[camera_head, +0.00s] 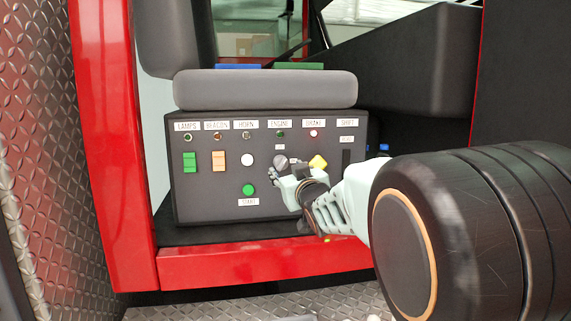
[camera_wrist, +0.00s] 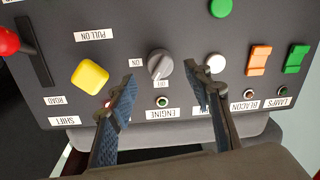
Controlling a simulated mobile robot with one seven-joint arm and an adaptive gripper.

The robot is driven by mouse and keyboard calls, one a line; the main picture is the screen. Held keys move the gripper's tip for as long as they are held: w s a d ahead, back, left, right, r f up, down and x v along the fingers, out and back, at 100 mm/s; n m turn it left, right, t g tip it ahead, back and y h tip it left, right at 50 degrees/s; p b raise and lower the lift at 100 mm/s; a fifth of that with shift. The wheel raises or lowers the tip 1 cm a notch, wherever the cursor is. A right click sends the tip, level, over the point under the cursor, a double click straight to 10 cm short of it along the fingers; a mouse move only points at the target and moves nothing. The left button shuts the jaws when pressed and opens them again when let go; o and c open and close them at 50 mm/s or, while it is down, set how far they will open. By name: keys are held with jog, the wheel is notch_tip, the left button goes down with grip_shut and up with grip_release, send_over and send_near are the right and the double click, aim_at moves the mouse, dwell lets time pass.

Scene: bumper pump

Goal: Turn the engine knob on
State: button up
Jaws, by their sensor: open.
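The engine knob (camera_wrist: 160,66) is a round grey dial with a raised grip on the dark control panel, above the ENGINE label in the upside-down wrist view. In the head view the knob (camera_head: 281,161) shows just beyond my fingertips, under the ENGINE label and its small green lamp. My gripper (camera_wrist: 162,80) is open, one finger on each side of the knob in the wrist view, with gaps to it. It is empty. In the head view my gripper (camera_head: 283,172) is close to the panel; whether it touches cannot be told.
The panel (camera_head: 210,205) also carries a yellow brake knob (camera_wrist: 90,77), a white horn button (camera_wrist: 215,63), a green start button (camera_head: 248,190), orange and green switches, and a red-tipped shift lever (camera_wrist: 8,42). A grey seat cushion (camera_head: 265,89) overhangs the panel top.

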aim_at(283, 166)
jog(key=shift+p+x, duration=0.6)
jog(key=shift+x, duration=2.1)
jog(key=c, duration=1.1)
jog(key=shift+c, duration=0.2)
